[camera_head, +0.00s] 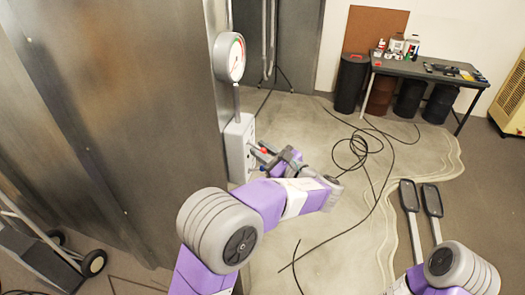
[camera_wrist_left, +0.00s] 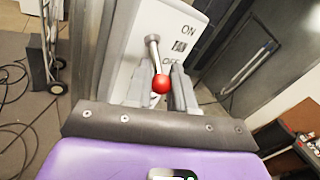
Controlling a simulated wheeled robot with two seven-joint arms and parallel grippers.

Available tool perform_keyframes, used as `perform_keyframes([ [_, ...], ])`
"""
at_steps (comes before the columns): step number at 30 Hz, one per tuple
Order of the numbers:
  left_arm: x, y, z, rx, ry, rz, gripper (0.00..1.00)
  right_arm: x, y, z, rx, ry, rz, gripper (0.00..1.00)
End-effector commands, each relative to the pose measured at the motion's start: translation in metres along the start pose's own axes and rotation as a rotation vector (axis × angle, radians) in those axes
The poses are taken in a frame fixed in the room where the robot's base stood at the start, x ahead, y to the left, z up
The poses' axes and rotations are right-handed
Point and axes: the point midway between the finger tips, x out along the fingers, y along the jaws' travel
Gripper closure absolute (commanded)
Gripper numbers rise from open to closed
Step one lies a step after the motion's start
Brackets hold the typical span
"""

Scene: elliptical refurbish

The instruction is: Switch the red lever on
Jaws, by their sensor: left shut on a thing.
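The red lever (camera_wrist_left: 160,84) is a metal rod with a red ball tip, mounted on a pale box (camera_wrist_left: 172,22) marked ON and OFF. In the left wrist view its ball lies between my left gripper's fingers (camera_wrist_left: 158,92), below the ON label and beside the OFF label. In the head view my left gripper (camera_head: 262,156) is at the box (camera_head: 238,148), shut on the lever. The red tip (camera_head: 264,151) shows there as a small spot, and the fingers partly hide the lever. My right gripper cannot be made out in the head view.
A round gauge (camera_head: 231,57) stands above the box on a metal cabinet (camera_head: 125,100). Black cables (camera_head: 362,150) lie on the floor. A table (camera_head: 430,70) with bottles and tools stands at the back right. A hand truck (camera_head: 45,250) is at lower left.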

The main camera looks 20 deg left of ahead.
Motion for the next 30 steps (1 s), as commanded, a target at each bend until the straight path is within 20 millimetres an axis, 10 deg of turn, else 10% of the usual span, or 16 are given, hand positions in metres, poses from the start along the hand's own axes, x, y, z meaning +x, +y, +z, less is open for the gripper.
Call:
perform_keyframes([
  [30,-0.004,-0.012,0.039,-0.370,0.646,0.157,1.00,-0.080,-0.030,0.004,0.000,0.000,0.000,0.57],
])
